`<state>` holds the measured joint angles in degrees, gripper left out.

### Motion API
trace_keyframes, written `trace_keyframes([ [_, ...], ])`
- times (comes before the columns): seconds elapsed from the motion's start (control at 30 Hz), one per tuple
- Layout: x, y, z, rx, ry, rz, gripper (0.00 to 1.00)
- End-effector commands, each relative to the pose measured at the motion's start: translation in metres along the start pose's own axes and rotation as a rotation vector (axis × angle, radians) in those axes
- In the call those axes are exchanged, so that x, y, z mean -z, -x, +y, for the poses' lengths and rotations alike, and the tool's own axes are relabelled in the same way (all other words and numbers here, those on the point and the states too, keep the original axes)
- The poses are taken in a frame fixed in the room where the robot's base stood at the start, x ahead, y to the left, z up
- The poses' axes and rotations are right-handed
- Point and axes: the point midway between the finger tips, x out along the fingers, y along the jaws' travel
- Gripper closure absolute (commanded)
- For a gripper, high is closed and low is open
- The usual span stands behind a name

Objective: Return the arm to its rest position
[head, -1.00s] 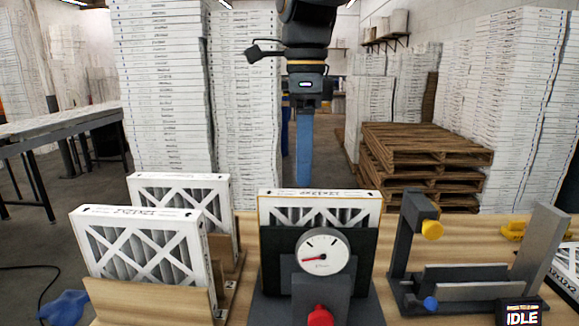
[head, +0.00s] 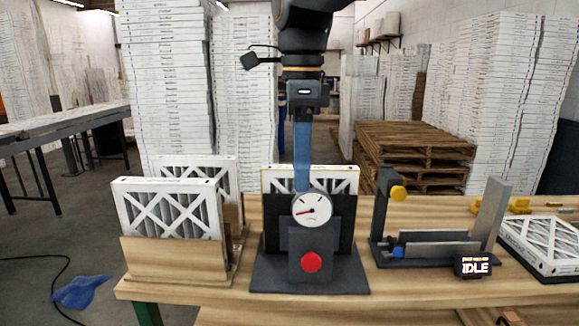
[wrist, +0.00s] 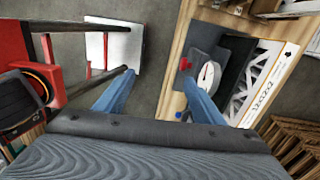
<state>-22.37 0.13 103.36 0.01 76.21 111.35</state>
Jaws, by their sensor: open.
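My gripper (head: 303,188) hangs pointing down at the centre of the head view, on my dark arm. From the side its blue fingers overlap each other there. In the wrist view my gripper (wrist: 159,78) shows two blue fingers spread apart with nothing between them, so it is open and empty. In the head view the fingertips appear just above a round dial gauge (head: 312,211) and in front of a white-framed filter (head: 345,180) in a dark stand (head: 265,275). No contact can be made out.
Two filters stand in a wooden rack (head: 170,262) at the bench's left. A dark fixture (head: 440,258) with an IDLE display (head: 474,266) and a flat-lying filter (head: 545,245) are at the right. Pallets (head: 415,150) and tall white stacks stand behind. A blue cloth (head: 82,291) lies on the floor.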

Motion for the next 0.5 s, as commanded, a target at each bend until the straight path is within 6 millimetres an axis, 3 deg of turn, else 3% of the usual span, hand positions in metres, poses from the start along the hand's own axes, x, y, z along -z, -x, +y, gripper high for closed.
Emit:
trace_keyframes([
  [0.27,0.018,-0.038,-0.006,0.007,0.137,-0.002,0.37],
  [0.5,0.044,-0.090,-0.009,0.021,0.342,-0.002,0.37],
])
